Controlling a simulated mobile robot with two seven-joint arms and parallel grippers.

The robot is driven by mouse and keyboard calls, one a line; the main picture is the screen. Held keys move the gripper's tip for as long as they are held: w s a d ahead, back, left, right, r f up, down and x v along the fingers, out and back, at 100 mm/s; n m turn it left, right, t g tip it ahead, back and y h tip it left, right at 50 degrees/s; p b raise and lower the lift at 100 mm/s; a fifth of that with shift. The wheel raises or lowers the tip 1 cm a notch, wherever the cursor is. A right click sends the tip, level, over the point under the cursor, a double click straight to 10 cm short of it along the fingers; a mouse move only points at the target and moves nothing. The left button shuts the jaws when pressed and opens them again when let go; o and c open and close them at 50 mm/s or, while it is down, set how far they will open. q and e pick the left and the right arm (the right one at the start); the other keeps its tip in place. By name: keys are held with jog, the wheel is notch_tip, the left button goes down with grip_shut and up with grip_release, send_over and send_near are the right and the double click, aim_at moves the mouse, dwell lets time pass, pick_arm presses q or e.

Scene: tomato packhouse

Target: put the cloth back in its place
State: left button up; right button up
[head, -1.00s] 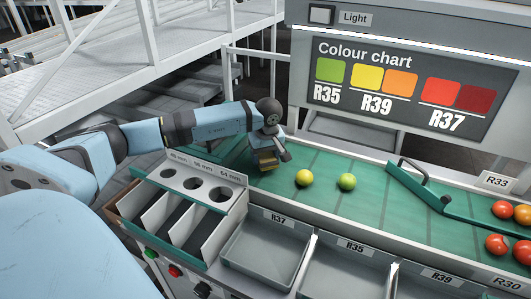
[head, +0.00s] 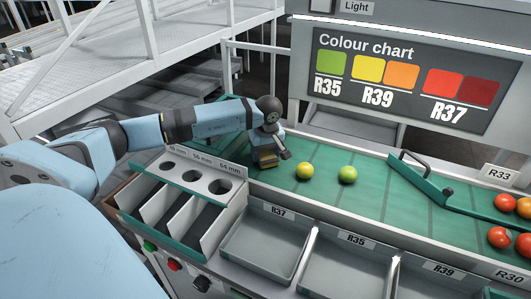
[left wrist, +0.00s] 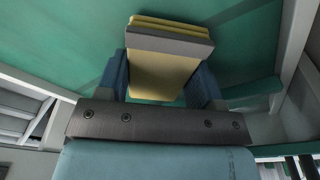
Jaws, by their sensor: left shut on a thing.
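My left gripper (head: 266,152) is shut on a folded yellow cloth (head: 264,159) with a grey layer. It holds the cloth low over the left part of the green belt, behind the sizing box; whether the cloth touches the belt I cannot tell. In the left wrist view the cloth (left wrist: 163,72) sits between the two blue fingers, with green belt surface beyond it. My right gripper is in neither view.
A green diverter bar (head: 425,185) crosses farther right. The sizing box (head: 207,176) and empty grey trays (head: 262,245) line the front. A colour chart (head: 400,80) stands behind.

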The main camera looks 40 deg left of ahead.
pick_arm(q)
jog(key=shift+f, duration=0.3)
jog(key=o, duration=1)
jog(key=shift+o, duration=0.3)
jog(key=c, duration=0.3)
jog(key=shift+r, duration=0.4)
jog(key=shift+r+p, duration=0.45)
jog(key=shift+r, duration=0.3)
jog(key=shift+r+p, duration=0.55)
jog(key=shift+r, duration=0.4)
jog(key=shift+r+p, duration=0.7)
jog(key=shift+r, duration=0.7)
